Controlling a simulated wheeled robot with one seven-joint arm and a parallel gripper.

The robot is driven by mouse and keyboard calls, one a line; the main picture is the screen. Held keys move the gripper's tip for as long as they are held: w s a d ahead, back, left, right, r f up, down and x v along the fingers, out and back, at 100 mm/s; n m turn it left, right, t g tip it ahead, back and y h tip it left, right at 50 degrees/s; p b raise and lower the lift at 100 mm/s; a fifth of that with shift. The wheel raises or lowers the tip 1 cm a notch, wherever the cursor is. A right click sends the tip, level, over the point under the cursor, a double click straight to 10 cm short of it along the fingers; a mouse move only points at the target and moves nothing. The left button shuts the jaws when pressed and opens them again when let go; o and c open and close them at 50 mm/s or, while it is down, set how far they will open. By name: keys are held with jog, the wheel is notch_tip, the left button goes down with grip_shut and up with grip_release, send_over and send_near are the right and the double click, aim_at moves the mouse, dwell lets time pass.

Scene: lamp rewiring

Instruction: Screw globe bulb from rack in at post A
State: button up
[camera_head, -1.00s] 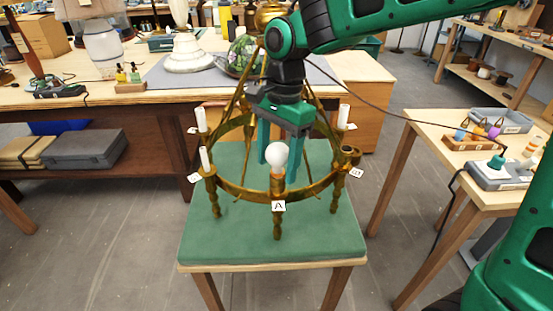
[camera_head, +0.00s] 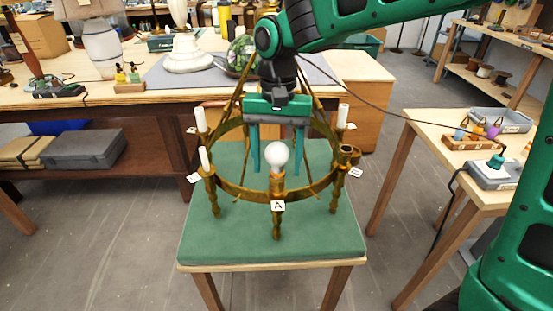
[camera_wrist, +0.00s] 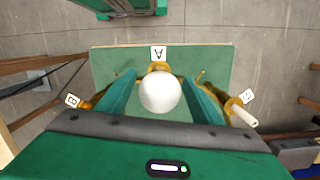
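The white globe bulb (camera_head: 276,156) stands upright on the brass post marked with tag A (camera_head: 278,206), at the front of the ring-shaped chandelier (camera_head: 235,190). The bulb also shows in the wrist view (camera_wrist: 160,93), with tag A (camera_wrist: 158,53) just beyond it. My gripper (camera_head: 277,168) points down over the ring, behind or around the bulb. Its two green fingers are wide apart, one on each side of the bulb. In the wrist view, gaps show between the fingers (camera_wrist: 162,98) and the bulb. The socket under the bulb is mostly hidden in the wrist view.
The chandelier stands on a green padded table (camera_head: 270,245). White candle sleeves (camera_head: 342,116) rise from other posts, and the right post (camera_head: 347,155) has an open cup. A side table (camera_head: 460,150) at right holds the wooden rack (camera_head: 466,141) and a grey tray (camera_head: 500,121).

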jog(key=c, duration=1)
jog(key=m, duration=0.6)
jog(key=shift+y, duration=0.4)
jog(key=shift+m, duration=1)
jog(key=shift+t, duration=0.3)
jog(key=m, duration=0.4)
jog(key=shift+a+m, duration=0.1)
jog(key=shift+m, duration=0.3)
jog(key=m, duration=0.3)
jog(key=shift+w+t, duration=0.1)
jog(key=shift+t, duration=0.3)
jog(key=shift+m, duration=0.3)
